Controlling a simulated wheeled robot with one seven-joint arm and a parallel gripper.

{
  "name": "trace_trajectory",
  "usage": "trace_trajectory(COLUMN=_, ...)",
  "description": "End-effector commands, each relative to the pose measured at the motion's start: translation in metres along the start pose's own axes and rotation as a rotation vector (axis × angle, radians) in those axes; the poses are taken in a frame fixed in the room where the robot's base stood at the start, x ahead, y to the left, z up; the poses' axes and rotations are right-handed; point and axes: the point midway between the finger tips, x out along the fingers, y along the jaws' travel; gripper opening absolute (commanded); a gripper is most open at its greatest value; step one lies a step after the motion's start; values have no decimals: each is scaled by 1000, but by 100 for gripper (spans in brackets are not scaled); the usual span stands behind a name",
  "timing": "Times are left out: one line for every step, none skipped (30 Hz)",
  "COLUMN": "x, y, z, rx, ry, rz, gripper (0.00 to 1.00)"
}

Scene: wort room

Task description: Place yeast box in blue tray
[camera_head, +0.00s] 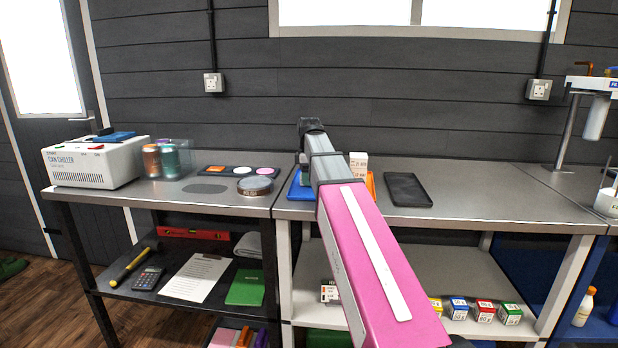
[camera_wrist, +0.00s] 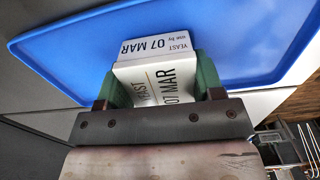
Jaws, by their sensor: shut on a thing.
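The yeast box (camera_wrist: 156,50) is white with black lettering reading YEAST and 07 MAR. My gripper (camera_wrist: 163,80) is shut on it, with a green finger on either side. In the wrist view the box is over the blue tray (camera_wrist: 60,48), inside its rim outline. I cannot tell whether the box touches the tray floor. In the head view my pink arm hides most of the blue tray (camera_head: 296,190); only its left part shows on the right-hand table. My gripper's fingers are hidden there.
A white lettered box (camera_head: 358,161) and an orange thing (camera_head: 370,185) show right of my arm. A black tray (camera_head: 407,189) lies farther right. The can chiller (camera_head: 95,163), cans (camera_head: 160,160) and a round tin (camera_head: 254,186) stand on the left table. Small coloured boxes (camera_head: 484,312) are on the lower shelf.

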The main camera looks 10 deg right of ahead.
Motion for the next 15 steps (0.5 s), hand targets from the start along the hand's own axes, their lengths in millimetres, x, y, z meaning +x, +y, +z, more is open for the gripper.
trace_trajectory(x=0, y=0, z=0, rx=0, ry=0, rz=0, gripper=33)
trace_trajectory(x=0, y=0, z=0, rx=0, ry=0, rz=0, gripper=33)
trace_trajectory(x=0, y=0, z=0, rx=0, ry=0, rz=0, gripper=33)
trace_trajectory(x=1, y=0, z=0, rx=0, ry=0, rz=-1, gripper=33)
trace_trajectory(x=2, y=0, z=0, rx=0, ry=0, rz=-1, gripper=33)
trace_trajectory(x=3, y=0, z=0, rx=0, ry=0, rz=-1, gripper=33)
trace_trajectory(x=3, y=0, z=0, rx=0, ry=0, rz=-1, gripper=71)
trace_trajectory(x=3, y=0, z=0, rx=0, ry=0, rz=-1, gripper=81)
trace_trajectory(x=2, y=0, z=0, rx=0, ry=0, rz=-1, gripper=87)
trace_trajectory(x=2, y=0, z=0, rx=0, ry=0, rz=-1, gripper=87)
trace_trajectory(x=2, y=0, z=0, rx=0, ry=0, rz=-1, gripper=87)
trace_trajectory(x=2, y=0, z=0, rx=0, ry=0, rz=-1, gripper=87)
trace_trajectory(x=2, y=0, z=0, rx=0, ry=0, rz=-1, gripper=87)
trace_trajectory(x=2, y=0, z=0, rx=0, ry=0, rz=-1, gripper=87)
trace_trajectory(x=2, y=0, z=0, rx=0, ry=0, rz=-1, gripper=87)
